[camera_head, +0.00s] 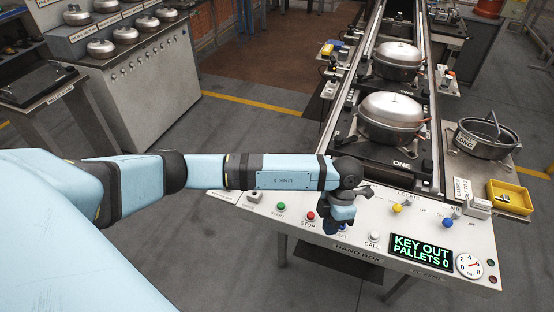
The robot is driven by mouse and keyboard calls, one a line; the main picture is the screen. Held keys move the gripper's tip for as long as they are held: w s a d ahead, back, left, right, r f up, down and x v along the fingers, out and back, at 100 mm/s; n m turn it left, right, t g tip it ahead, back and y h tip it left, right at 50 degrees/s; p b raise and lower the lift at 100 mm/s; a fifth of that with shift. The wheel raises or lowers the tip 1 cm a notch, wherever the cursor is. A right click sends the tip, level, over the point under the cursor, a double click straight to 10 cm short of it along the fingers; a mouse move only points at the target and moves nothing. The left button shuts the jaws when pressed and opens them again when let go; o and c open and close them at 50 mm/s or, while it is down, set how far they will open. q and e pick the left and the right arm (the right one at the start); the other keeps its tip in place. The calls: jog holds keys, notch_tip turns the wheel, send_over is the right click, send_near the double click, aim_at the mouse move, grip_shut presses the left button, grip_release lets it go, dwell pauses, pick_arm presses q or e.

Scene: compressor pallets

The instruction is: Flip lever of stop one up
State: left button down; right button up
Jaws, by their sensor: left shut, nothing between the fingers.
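The hand box panel (265,211) crosses the front of the conveyor. My left gripper (335,226) hangs over its middle, pointing down, shut and empty. It covers part of the panel between the red stop button (310,215) and the white call button (374,236). To its right are a yellow-knobbed control (397,208) below the word LOCATE and a blue-knobbed one (447,222) near UP and OFF markings. I cannot make out a label for stop one, so I cannot tell which lever it is or how it stands. My right gripper is out of view.
Compressors stand on pallets marked ONE (385,151) and TWO (388,77) behind the panel. A green display (420,250) reads KEY OUT PALLETS 0, beside a round gauge (468,265). A yellow bin (510,197) and dark round housing (485,142) sit right.

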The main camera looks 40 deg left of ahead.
pick_arm(q)
jog(key=w+a+r+n+t+y+b, duration=0.1)
jog(key=w+a+r+y, duration=0.25)
jog(key=a, duration=0.35)
jog(key=w+a+r+n+t+y, duration=0.1)
jog(key=w+a+r+y, duration=0.1)
jog(key=w+a+y, duration=0.45)
jog(key=s+a+f+h, duration=0.1)
jog(key=a+f, duration=0.1)
jog(key=s+a+f, duration=0.1)
jog(key=a+f, duration=0.1)
jog(key=f, duration=0.1)
jog(key=s+a+f+h+p, duration=0.1)
jog(key=a+f, duration=0.1)
jog(key=f, duration=0.1)
jog(key=shift+s+a+f+h, duration=0.1)
jog(key=shift+a+f+h, duration=0.2)
jog(key=shift+a, duration=0.1)
jog(key=shift+w+a+f+p, duration=0.15)
jog(key=shift+w+a, duration=0.15)
jog(key=shift+a, duration=0.25)
jog(key=shift+w+a+p, duration=0.15)
jog(key=shift+w+a, duration=0.1)
jog(key=shift+a, duration=0.25)
jog(key=shift+w+a+f, duration=0.2)
jog(key=shift+w+a, duration=0.15)
jog(key=shift+a, duration=0.3)
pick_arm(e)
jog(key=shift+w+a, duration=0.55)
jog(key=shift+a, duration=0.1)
